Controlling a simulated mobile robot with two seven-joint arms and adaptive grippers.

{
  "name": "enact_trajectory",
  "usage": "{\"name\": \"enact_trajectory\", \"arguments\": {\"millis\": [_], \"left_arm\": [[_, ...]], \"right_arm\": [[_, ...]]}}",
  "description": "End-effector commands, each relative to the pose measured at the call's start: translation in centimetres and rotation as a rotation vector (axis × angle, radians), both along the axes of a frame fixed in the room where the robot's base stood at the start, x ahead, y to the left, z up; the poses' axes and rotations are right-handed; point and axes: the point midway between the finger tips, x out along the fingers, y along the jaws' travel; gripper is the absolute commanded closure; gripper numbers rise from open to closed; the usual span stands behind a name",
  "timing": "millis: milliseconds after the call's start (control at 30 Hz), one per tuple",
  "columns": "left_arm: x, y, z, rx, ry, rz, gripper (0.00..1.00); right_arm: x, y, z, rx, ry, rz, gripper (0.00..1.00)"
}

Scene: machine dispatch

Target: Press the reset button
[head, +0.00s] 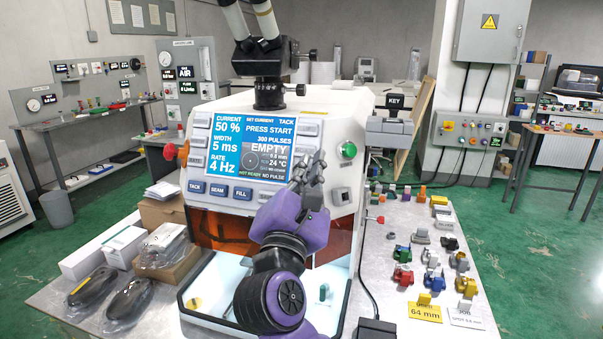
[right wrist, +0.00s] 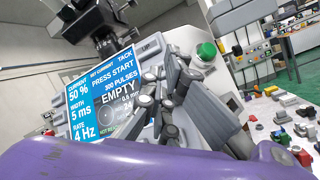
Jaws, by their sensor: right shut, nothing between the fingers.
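The welding machine (head: 218,112) stands on the bench with a lit blue screen (head: 246,143) that reads PRESS START, 300 PULSES and EMPTY. Grey keys (head: 200,140) line the screen's sides; I cannot read a reset label on any of them. A green button (head: 347,150) sits right of the screen; it also shows in the right wrist view (right wrist: 206,52). My right gripper (head: 314,166) is shut and empty in front of the screen's lower right, hiding part of it and nearby keys. In the right wrist view its fingers (right wrist: 168,88) overlap the right keys; contact is unclear. My left gripper is out of view.
A microscope head (head: 268,60) rises above the machine. Small coloured parts (head: 403,276) and a yellow 64 mm sign (head: 425,312) cover the bench's right side. Bagged black items (head: 130,298) and boxes (head: 125,246) lie left. A black cable (head: 367,270) runs down the machine's right side.

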Motion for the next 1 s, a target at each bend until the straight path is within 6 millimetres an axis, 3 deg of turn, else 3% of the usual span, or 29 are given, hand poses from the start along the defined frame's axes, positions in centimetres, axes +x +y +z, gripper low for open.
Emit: {"name": "enact_trajectory", "arguments": {"millis": [1000], "left_arm": [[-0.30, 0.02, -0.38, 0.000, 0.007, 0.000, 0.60]], "right_arm": [[0.76, -0.24, -0.42, 0.000, 0.001, 0.000, 1.00]]}}
